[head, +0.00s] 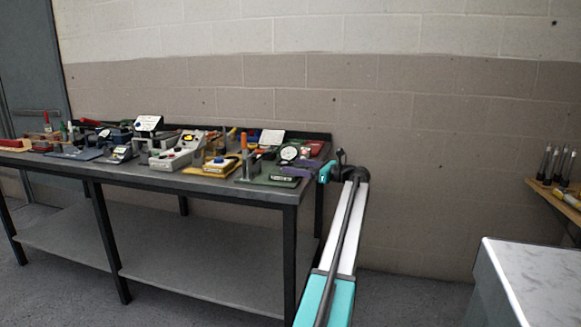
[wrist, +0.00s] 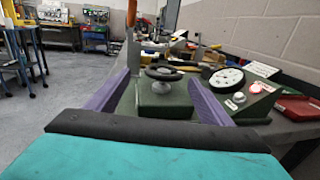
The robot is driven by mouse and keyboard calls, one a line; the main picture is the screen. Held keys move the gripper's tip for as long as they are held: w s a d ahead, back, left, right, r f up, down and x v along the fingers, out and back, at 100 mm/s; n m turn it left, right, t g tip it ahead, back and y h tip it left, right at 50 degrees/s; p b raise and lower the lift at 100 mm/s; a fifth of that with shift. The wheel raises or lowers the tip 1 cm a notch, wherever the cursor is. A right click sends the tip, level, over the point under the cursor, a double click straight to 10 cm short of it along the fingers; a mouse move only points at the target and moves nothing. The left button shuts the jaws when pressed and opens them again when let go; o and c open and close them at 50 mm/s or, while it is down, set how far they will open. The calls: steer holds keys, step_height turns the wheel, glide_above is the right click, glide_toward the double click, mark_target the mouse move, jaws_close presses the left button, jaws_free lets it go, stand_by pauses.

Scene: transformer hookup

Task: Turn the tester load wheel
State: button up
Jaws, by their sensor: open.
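In the wrist view a black load wheel (wrist: 164,73) sits on a short grey hub on top of a green block (wrist: 165,98). My gripper (wrist: 160,92) is open, with one purple finger on each side of the block and wheel. I see a gap on both sides, and nothing is held. The tester's round white dial (wrist: 226,78) stands right of the wheel, on a dark green panel with a lit red lamp (wrist: 256,88).
The bench (head: 240,190) carries several other devices to the left. An orange-handled tool (wrist: 132,38) stands upright close to my left finger. A red item (wrist: 300,108) lies right of the tester. A block wall runs behind the bench. A white-topped cabinet (head: 535,275) stands at right.

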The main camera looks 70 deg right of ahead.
steer(key=s+a, duration=0.1)
steer(key=s, duration=0.9)
steer(key=shift+a, duration=0.2)
steer(key=shift+f, duration=0.1)
